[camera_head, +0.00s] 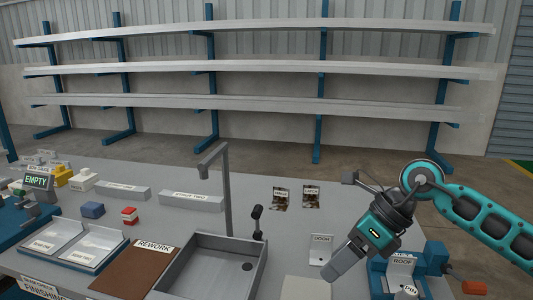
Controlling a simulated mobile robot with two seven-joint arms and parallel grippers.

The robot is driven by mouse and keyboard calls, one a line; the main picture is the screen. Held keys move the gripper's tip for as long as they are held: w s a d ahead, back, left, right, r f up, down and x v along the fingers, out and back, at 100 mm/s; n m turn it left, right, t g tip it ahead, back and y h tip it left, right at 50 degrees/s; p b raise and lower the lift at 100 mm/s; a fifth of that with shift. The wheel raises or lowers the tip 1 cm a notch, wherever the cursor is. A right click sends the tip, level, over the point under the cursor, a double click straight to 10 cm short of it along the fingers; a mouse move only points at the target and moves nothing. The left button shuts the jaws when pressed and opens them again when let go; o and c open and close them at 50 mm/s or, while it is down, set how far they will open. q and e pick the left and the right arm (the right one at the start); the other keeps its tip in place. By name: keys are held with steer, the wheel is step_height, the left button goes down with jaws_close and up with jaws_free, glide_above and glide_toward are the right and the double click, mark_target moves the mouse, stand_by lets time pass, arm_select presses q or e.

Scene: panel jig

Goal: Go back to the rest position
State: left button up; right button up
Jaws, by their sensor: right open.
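My right gripper (344,263) comes in from the right on a teal and black arm and points down and left. It hangs over the right part of the grey bench (300,235), near a plate labelled DOOR (319,243). Its jaws are open, and I see nothing held between them. The gap between the fingers is hard to see from this angle. My left gripper is out of view.
A blue fixture labelled ROOF (402,262) stands just right of my gripper. A grey tray (262,262) and a brown REWORK mat (140,268) lie left of it. A grey post (227,185) rises behind the tray. A long shelf rack (260,68) stands beyond the bench.

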steer(key=s+a+r+m+t+y, duration=0.3)
steer(key=a+r+m+t+y, duration=0.3)
steer(key=a+r+y, duration=0.55)
steer(key=w+d+f+m+t+h, duration=0.25)
steer(key=d+m+t+h, duration=0.35)
steer(key=m, duration=0.7)
steer(key=w+d+f+m+t+h, duration=0.1)
steer(key=d+f+m+t+h, duration=0.25)
steer(key=m+t+h, duration=0.65)
steer(key=s+d+f+m+g+h, duration=0.25)
steer(key=d+f+m+g, duration=0.35)
steer(key=f+m, duration=0.3)
steer(key=s+d+f+m+g, duration=0.1)
steer(key=s+f+m+g, duration=0.2)
steer(key=s+f+g, duration=0.6)
steer(key=s+d+f+m+g, duration=0.2)
steer(key=s+f+m+g, duration=0.3)
steer(key=s, duration=0.8)
steer(key=w+a+f+n+t+y+p, duration=0.1)
steer(key=w+a+f+t+y+p, duration=0.1)
steer(key=w+f+t, duration=0.5)
steer(key=shift+w+a+n+t+p, duration=0.3)
steer(key=shift+a+n+t+p, duration=0.1)
steer(key=shift+a+t+p, duration=0.25)
